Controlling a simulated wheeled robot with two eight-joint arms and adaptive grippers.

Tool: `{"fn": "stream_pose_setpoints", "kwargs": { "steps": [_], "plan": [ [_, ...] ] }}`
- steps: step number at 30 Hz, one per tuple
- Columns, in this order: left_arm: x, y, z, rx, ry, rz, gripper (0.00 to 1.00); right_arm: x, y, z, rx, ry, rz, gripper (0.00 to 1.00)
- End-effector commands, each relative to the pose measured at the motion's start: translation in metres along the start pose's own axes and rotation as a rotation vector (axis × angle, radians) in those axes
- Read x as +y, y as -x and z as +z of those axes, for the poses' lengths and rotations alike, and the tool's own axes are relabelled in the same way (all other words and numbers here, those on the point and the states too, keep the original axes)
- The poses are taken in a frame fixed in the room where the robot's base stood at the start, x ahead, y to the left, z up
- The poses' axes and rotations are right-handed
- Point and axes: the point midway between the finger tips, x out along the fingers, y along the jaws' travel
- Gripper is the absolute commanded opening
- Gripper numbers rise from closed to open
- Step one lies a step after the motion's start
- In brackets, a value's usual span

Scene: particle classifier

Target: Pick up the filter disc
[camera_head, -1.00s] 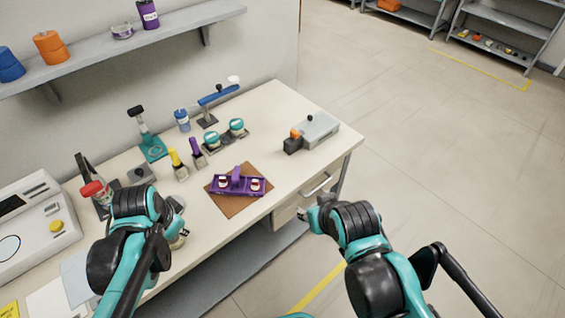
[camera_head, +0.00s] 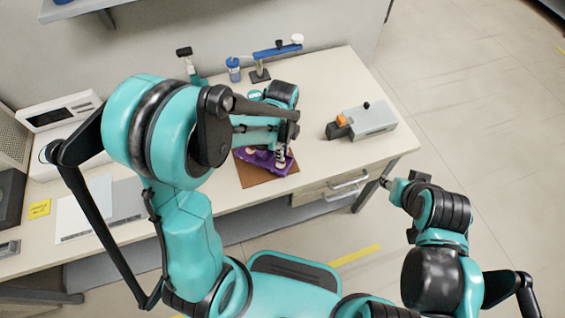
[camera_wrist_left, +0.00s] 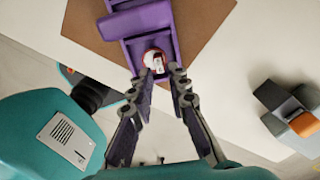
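The purple holder (camera_head: 256,160) lies on the brown mat (camera_head: 262,179), partly hidden by my left arm. In the left wrist view the holder (camera_wrist_left: 125,25) carries a small round white piece with a red rim (camera_wrist_left: 155,62), which looks like the filter disc or its container; I cannot tell which. My left gripper (camera_wrist_left: 160,82) is over the holder's near end, its fingers apart with a gap between the tips. The round piece shows just beyond that gap; contact cannot be told. In the head view my left gripper (camera_head: 282,154) is small. My right gripper (camera_head: 385,183) is beyond the bench's front edge, its fingers unclear.
A grey box with an orange part (camera_head: 368,121) stands on the bench right of the mat; it also shows in the left wrist view (camera_wrist_left: 285,112). A blue-armed stand (camera_head: 268,58) and a blue bottle (camera_head: 233,68) are behind. Bench between mat and grey box is clear.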

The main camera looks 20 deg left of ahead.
Motion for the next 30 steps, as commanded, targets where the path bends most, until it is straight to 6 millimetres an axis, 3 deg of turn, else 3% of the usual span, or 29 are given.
{"fn": "stream_pose_setpoints", "kwargs": {
  "steps": [3,7,13,15,30],
  "plan": [
    [0.000,-0.024,0.002,0.000,0.001,0.000,0.16,0.000,-0.011,0.008,0.000,0.000,0.000,0.39],
    [0.000,-0.037,0.002,0.000,0.001,-0.001,0.16,0.000,-0.015,0.011,0.000,0.000,0.000,0.39],
    [0.001,-0.036,0.002,0.000,0.002,-0.001,0.16,0.000,-0.014,0.010,0.000,0.000,0.000,0.39],
    [0.001,-0.036,0.002,0.000,0.002,-0.001,0.01,0.000,-0.014,0.010,0.000,0.000,0.000,0.39],
    [0.001,-0.029,0.002,0.000,0.002,-0.001,0.00,0.000,-0.011,0.008,0.000,0.000,0.000,0.39]
  ]
}}
